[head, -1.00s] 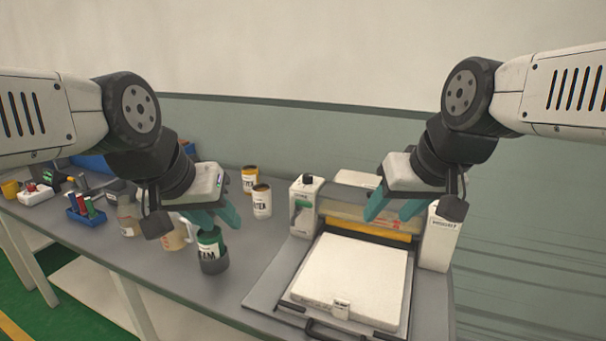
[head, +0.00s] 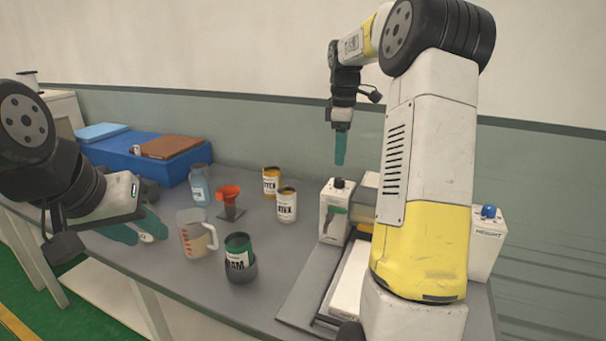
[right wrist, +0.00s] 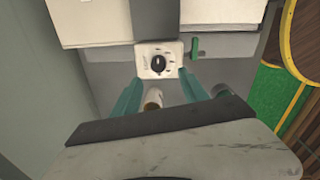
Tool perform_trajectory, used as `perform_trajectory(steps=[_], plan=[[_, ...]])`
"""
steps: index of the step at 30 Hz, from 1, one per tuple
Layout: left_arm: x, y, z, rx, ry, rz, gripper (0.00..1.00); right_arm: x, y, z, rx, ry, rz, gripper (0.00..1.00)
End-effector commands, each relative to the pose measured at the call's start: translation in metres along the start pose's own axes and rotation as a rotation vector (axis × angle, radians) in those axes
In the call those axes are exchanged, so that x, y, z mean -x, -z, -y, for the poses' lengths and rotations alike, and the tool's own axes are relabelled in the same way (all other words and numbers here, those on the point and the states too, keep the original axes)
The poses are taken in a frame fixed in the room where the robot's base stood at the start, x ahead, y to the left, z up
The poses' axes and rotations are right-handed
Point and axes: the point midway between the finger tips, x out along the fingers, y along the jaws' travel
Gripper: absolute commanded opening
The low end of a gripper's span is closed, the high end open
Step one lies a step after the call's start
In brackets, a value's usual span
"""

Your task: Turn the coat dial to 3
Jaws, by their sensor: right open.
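The coat dial is a black knob (head: 339,183) on top of the white left post (head: 333,213) of the coating machine. In the right wrist view the black knob (right wrist: 158,64) sits on a white face with small marks too blurred to read. My right gripper (head: 341,150) points down above the knob, apart from it, with its teal fingers open. In the right wrist view the fingers (right wrist: 158,92) stand either side of the dial's line. My left gripper (head: 136,230) is open and empty at the left, above the table.
A green lever (head: 335,209) is on the post's side. A blue knob (head: 488,211) tops the right post, labelled HEIGHT. My right arm hides much of the machine.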

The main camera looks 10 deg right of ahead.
Motion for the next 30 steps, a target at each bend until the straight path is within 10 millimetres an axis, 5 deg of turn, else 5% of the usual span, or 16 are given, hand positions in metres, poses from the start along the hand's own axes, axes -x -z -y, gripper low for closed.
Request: perform_trajectory(steps=[18, 28, 30], plan=[[0.0, 0.0, 0.0, 0.0, 0.0, 0.0, 0.36, -0.076, -0.002, -0.003, 0.012, 0.007, 0.003, 0.52], [0.0, 0.0, 0.0, 0.0, 0.0, 0.0, 0.36, -0.081, -0.001, -0.003, 0.012, 0.006, 0.002, 0.52], [0.0, 0.0, 0.0, 0.0, 0.0, 0.0, 0.36, -0.081, -0.001, -0.003, 0.012, 0.006, 0.002, 0.42]])
